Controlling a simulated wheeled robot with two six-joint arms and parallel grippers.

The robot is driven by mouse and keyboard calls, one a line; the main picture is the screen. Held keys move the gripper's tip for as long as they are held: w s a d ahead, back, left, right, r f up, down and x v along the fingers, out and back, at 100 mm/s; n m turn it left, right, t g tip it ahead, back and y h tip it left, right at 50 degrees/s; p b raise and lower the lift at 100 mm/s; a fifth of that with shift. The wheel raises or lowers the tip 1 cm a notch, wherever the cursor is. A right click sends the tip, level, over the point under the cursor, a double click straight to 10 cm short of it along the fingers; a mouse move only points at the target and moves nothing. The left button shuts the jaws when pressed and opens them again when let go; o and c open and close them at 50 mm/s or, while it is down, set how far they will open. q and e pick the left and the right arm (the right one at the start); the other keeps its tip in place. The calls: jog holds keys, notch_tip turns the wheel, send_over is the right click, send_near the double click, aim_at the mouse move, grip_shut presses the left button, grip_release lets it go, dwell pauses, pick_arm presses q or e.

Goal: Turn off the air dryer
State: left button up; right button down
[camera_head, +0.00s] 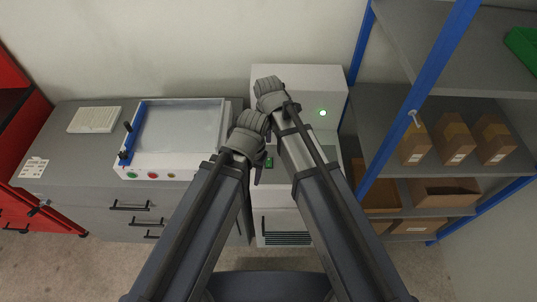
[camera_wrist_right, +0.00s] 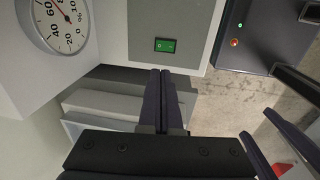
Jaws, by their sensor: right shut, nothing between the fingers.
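The air dryer (camera_head: 318,78) is a pale grey cabinet at the middle back, with a lit green lamp (camera_head: 322,113) on it. Its green rocker switch (camera_head: 269,163) shows between my forearms. In the right wrist view the switch (camera_wrist_right: 165,45) sits on a grey panel, and a round dial gauge (camera_wrist_right: 66,20) is at upper left. My right gripper (camera_wrist_right: 161,72) is shut and empty, its fingertips just below the switch in that picture; I cannot tell whether they touch the panel. In the head view both hands reach over the dryer, and my left fingers are not clear.
A worktable with a framed tray (camera_head: 180,128) and coloured buttons stands to the left. A blue-framed shelf (camera_head: 385,110) with several cardboard boxes (camera_head: 457,138) is close on the right. My two forearms lie close together in front of the dryer.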

aim_at(269, 160)
jog(key=shift+f, duration=0.1)
jog(key=f+b, duration=0.4)
jog(key=w+f+b, duration=0.1)
jog(key=f+b, duration=0.8)
jog(key=shift+w+f+b, duration=0.35)
jog(key=shift+w+b, duration=0.05)
jog(key=shift+f+b, duration=0.25)
jog(key=shift+b, duration=0.05)
jog(key=shift+r, duration=0.15)
jog(key=shift+s, duration=0.15)
